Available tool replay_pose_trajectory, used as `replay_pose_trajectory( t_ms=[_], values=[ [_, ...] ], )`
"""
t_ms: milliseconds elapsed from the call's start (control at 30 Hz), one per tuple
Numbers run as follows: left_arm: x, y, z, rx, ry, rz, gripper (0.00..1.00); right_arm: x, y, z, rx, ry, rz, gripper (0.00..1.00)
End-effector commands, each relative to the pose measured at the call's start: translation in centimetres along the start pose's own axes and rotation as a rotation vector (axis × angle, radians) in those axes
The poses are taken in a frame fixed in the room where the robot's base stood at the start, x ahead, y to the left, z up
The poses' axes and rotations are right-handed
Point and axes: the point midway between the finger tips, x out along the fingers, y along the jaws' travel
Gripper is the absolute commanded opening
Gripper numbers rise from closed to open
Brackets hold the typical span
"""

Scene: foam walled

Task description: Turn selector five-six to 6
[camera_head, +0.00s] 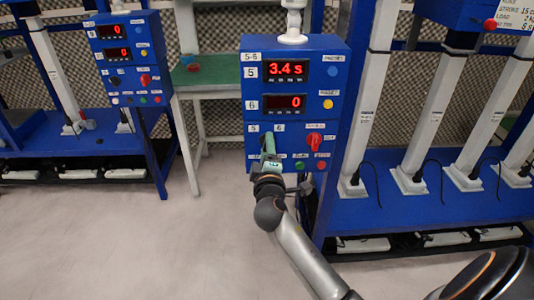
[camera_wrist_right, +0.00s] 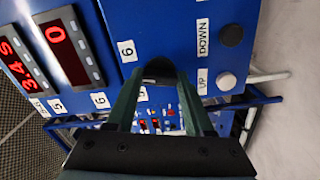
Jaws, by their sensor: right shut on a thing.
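The blue control panel (camera_head: 292,118), marked 5-6, stands in the middle of the head view. Its upper display (camera_head: 287,69) reads 3.4 s beside label 5, and its lower display (camera_head: 285,103) reads 0 beside label 6. The selector, a dark knob (camera_wrist_right: 158,70), sits between labels 6 and 5 in the right wrist view. My right gripper (camera_head: 268,143) is at the panel's lower left, with its green fingers (camera_wrist_right: 157,84) shut on the knob. The fingers partly hide the knob, and I cannot tell which number it points to. My left gripper is not in view.
A red rotary switch (camera_head: 314,141) is right of my gripper on the panel, with green (camera_head: 299,165) and red (camera_head: 321,165) buttons below. The wrist view shows black (camera_wrist_right: 231,35) and white (camera_wrist_right: 227,81) buttons marked DOWN and UP. Another blue panel (camera_head: 130,55) stands at left.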

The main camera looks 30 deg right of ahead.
Motion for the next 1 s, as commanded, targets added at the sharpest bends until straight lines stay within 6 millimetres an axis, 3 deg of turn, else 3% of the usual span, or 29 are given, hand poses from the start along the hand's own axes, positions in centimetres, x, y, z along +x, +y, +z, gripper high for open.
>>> replay_pose_trajectory(
  t_ms=[400, 1000],
  values=[
    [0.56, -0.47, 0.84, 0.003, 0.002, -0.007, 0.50, -0.04, -0.21, 0.05, 0.237, -0.002, -0.003, 0.00],
    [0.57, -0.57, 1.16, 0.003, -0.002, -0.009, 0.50, -0.03, -0.09, -0.01, 0.287, -0.001, -0.003, 0.00]
  ],
)
